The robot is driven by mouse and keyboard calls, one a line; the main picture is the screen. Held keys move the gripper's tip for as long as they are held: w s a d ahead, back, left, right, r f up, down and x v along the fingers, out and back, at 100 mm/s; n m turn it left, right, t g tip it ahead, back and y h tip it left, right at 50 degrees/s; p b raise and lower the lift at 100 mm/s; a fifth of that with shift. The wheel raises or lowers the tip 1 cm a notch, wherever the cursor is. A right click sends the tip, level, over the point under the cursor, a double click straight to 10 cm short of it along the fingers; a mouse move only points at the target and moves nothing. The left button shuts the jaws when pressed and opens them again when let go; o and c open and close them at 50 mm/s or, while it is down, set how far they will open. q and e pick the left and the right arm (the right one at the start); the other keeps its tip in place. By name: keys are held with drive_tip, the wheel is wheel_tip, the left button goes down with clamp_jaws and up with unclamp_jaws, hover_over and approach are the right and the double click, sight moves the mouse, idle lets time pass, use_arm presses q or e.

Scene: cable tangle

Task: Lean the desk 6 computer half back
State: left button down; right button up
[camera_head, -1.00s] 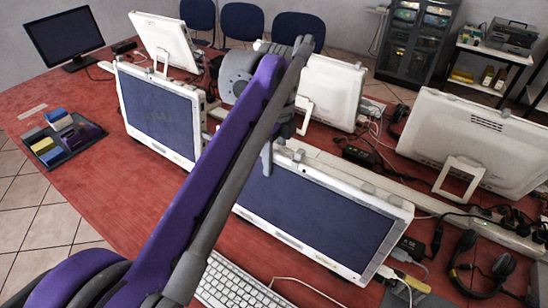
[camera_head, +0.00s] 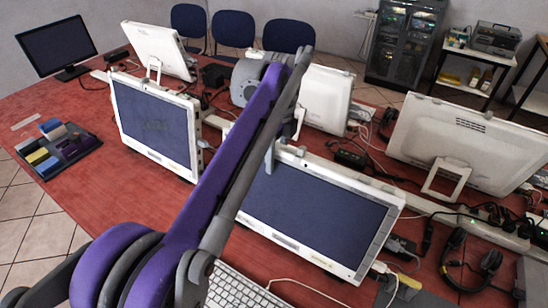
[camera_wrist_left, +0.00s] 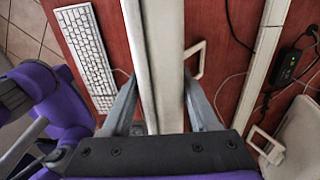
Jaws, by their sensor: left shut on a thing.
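The computer (camera_head: 310,215) is a white all-in-one with a dark screen, standing on the red desk (camera_head: 75,215) in the middle of the head view. Its screen tilts back. My left gripper (camera_head: 271,152) is at its top edge, left of centre, with one finger showing in front of the screen. In the left wrist view, the computer's top edge (camera_wrist_left: 152,60) runs between the two fingers of the left gripper (camera_wrist_left: 163,108), which is shut on it. Part of its stand (camera_wrist_left: 198,60) shows behind. My left arm hides the computer's left side in the head view. My right gripper is not in view.
A white keyboard (camera_head: 238,288) lies in front of the computer. Another white computer (camera_head: 155,125) stands to the left. One with its back to me (camera_head: 470,145) stands behind right. Headphones (camera_head: 470,262) and cables lie at the right. A tray of coloured items (camera_head: 60,150) is far left.

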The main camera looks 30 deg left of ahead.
use_arm(q)
drive_tip(key=c, duration=0.5)
unclamp_jaws()
drive_tip(key=shift+w+f, duration=0.1)
drive_tip(key=shift+w, duration=0.05)
drive_tip(key=shift+o, duration=0.9)
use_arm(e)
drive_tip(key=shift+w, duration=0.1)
use_arm(q)
drive_tip(key=shift+r, duration=0.2)
drive_tip(key=r, duration=0.3)
drive_tip(key=r+p, duration=0.1)
drive_tip(key=r, duration=0.3)
drive_tip(key=r+p, duration=0.1)
drive_tip(key=r, duration=0.2)
drive_tip(key=shift+w+r, duration=0.2)
drive_tip(key=shift+w, duration=0.2)
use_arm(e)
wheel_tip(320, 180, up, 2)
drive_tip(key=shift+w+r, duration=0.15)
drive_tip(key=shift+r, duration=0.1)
use_arm(q)
drive_tip(key=shift+s+f, duration=0.1)
